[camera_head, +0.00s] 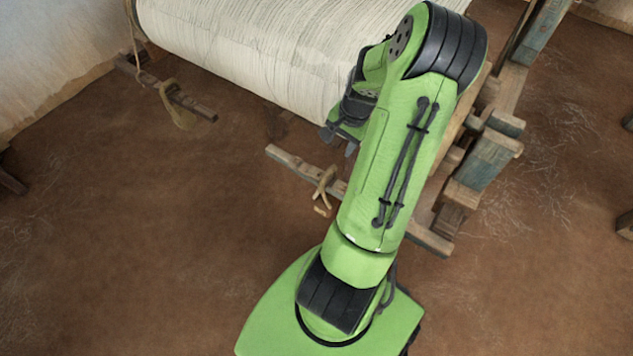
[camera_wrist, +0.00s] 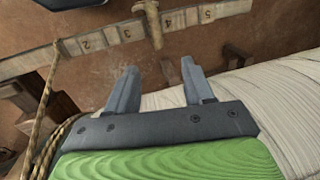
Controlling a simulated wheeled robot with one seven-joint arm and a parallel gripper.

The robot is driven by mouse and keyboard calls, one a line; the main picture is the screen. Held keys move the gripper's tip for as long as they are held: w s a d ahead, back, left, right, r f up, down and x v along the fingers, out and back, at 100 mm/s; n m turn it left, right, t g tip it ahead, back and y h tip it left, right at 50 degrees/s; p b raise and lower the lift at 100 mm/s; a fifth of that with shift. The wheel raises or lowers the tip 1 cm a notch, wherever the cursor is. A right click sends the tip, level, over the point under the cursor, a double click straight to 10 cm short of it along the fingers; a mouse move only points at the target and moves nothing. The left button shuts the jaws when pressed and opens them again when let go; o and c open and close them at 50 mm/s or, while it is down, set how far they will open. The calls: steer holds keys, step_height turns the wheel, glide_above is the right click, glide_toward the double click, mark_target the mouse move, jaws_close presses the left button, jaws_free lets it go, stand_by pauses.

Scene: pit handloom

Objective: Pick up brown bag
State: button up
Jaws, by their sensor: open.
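No brown bag can be made out in either view. My gripper (camera_wrist: 157,82) shows in the wrist view with its two grey fingers apart and nothing between them. In the head view my gripper (camera_head: 340,141) is partly hidden by my arm, near the lower edge of the white warp roll (camera_head: 250,50). The roll also shows in the wrist view (camera_wrist: 275,95), right beside and below the fingers.
A wooden strip with numbers (camera_wrist: 190,18) crosses ahead of the fingers, with a wooden peg (camera_wrist: 149,22) on it. A rope (camera_wrist: 45,120) hangs at left. Loom timbers (camera_head: 485,160) stand right of my arm. The brown floor (camera_head: 130,220) at left is clear.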

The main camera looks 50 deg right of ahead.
mark_target(330, 169)
steer(key=f+b, duration=0.2)
steer(key=f, duration=0.3)
steer(key=w+f+b, duration=0.1)
steer(key=f+b, duration=0.1)
steer(key=f, duration=0.3)
steer(key=w+f+b, duration=0.1)
steer(key=f+b, duration=0.1)
steer(key=f, duration=0.3)
steer(key=shift+w+a+f, duration=0.15)
steer(key=shift+w+a, duration=0.05)
steer(key=shift+a, duration=0.1)
steer(key=shift+c, duration=0.2)
jaws_close()
steer(key=shift+r, duration=0.2)
